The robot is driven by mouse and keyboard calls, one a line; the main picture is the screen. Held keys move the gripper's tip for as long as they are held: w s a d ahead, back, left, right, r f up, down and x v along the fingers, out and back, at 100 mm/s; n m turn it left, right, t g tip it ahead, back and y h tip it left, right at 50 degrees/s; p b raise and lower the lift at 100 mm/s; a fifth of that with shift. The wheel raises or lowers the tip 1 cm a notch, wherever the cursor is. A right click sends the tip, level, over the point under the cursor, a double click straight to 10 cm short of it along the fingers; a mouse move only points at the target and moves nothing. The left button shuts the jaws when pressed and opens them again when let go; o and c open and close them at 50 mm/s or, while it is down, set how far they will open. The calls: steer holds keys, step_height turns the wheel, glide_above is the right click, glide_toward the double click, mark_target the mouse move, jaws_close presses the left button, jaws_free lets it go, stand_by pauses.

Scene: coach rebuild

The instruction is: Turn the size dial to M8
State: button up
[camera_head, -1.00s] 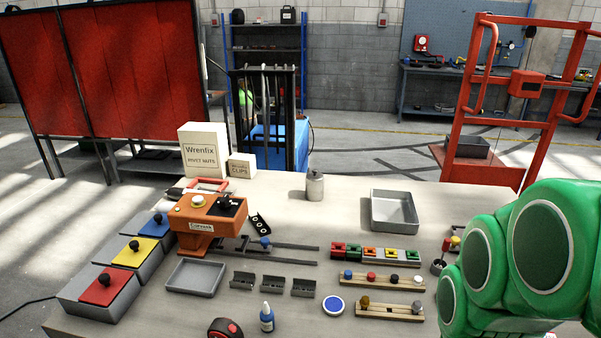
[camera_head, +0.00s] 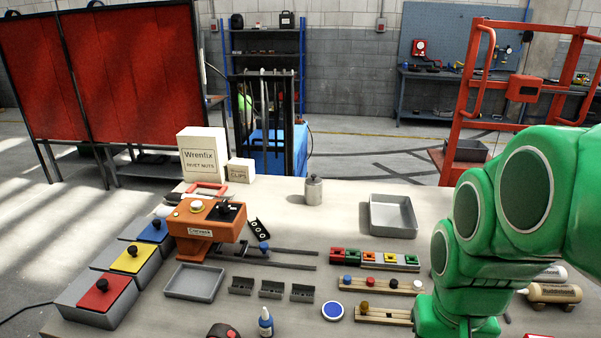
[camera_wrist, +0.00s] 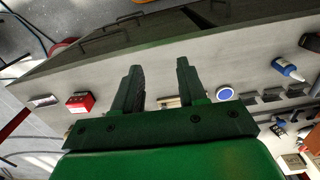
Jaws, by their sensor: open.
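An orange bench machine (camera_head: 206,226) with a label on its front stands on the left of the bench. On its top are a pale round button (camera_head: 196,206) and a black knob-like part (camera_head: 231,209). The size dial's markings are too small to read, so I cannot tell its setting. My gripper (camera_wrist: 158,67) is open and empty in the wrist view, above the bench's front edge. It is far to the right of the machine. In the head view only my green arm shows at the right, and the fingers are out of sight.
Red, yellow and blue lidded boxes (camera_head: 103,295) line the left edge. A grey tray (camera_head: 168,292), several grey brackets (camera_head: 271,290), a blue bottle (camera_head: 265,321) and a blue disc (camera_head: 332,311) lie in front.

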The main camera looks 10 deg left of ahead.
steer(key=w+a+r+m+t, duration=0.15)
steer(key=w+r, duration=0.25)
steer(key=w, duration=0.4)
steer(key=w+a+r+t, duration=0.1)
steer(key=w+r+t, duration=0.1)
steer(key=w+r, duration=0.5)
steer(key=n+t, duration=0.1)
steer(key=n, duration=0.1)
glide_above(223, 203)
steer(key=s, duration=0.3)
step_height(223, 203, down, 6)
steer(key=r, duration=0.1)
steer(key=shift+t, duration=0.25)
steer(key=shift+s+x, duration=0.15)
steer(key=shift+x, duration=1.8)
steer(key=shift+s+x, duration=0.1)
steer(key=shift+x, duration=1.85)
steer(key=shift+f, duration=0.1)
steer(key=shift+c, duration=0.4)
jaws_close()
